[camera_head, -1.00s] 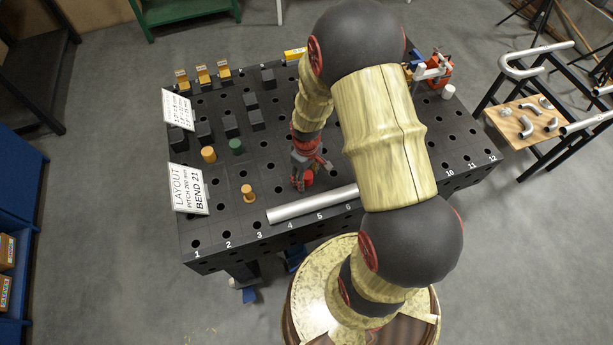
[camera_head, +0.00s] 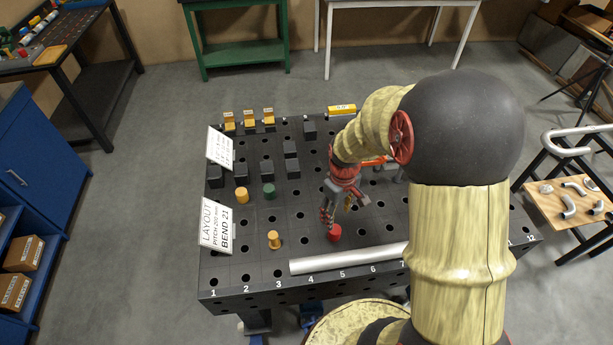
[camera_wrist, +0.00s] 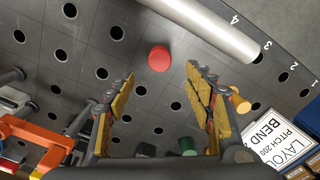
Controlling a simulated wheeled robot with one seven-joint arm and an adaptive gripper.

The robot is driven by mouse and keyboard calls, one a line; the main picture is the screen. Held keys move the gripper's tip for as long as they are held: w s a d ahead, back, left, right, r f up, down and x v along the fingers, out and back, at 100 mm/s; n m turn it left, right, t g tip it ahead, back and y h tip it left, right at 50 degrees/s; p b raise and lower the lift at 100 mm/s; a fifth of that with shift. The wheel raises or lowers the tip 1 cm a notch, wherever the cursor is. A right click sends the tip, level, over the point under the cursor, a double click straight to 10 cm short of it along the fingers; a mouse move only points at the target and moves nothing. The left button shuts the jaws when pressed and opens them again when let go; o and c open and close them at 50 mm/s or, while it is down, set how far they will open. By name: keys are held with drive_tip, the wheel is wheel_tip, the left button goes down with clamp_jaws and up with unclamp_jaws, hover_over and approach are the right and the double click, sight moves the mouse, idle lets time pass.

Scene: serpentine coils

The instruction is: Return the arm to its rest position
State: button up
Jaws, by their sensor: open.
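My gripper (camera_head: 334,213) hangs over the dark perforated table (camera_head: 242,270). In the wrist view my gripper (camera_wrist: 162,98) has its two yellow-padded fingers spread apart with nothing between them. A red round peg (camera_head: 335,233) stands on the table just below the fingertips in the head view. In the wrist view the red peg (camera_wrist: 159,58) shows beyond the fingertips, apart from them. My arm is bent over the table's right part and hides some of it.
A silver tube (camera_head: 348,258) lies along the table's front edge. Yellow pegs (camera_head: 274,240), a green peg (camera_head: 269,190), several black blocks (camera_head: 290,165) and a layout sign (camera_head: 216,226) stand to the left. A side stand (camera_head: 570,203) with bent tubes is at right.

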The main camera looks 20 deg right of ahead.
drive_tip(key=s+a+r+m+t+b, duration=0.1)
drive_tip(key=s+a+r+t+b, duration=0.1)
drive_tip(key=s+a+r, duration=0.2)
drive_tip(key=s+a+r+m+t+b, duration=0.1)
drive_tip(key=s+a+r, duration=0.3)
drive_tip(key=r, duration=0.5)
drive_tip(key=s+a+r+t+b, duration=0.2)
drive_tip(key=s+a+r+b, duration=0.2)
drive_tip(key=r, duration=0.3)
drive_tip(key=shift+r+m+t, duration=0.15)
drive_tip(key=shift+m+t, duration=0.15)
drive_tip(key=shift+m, duration=0.1)
drive_tip(key=shift+s, duration=0.15)
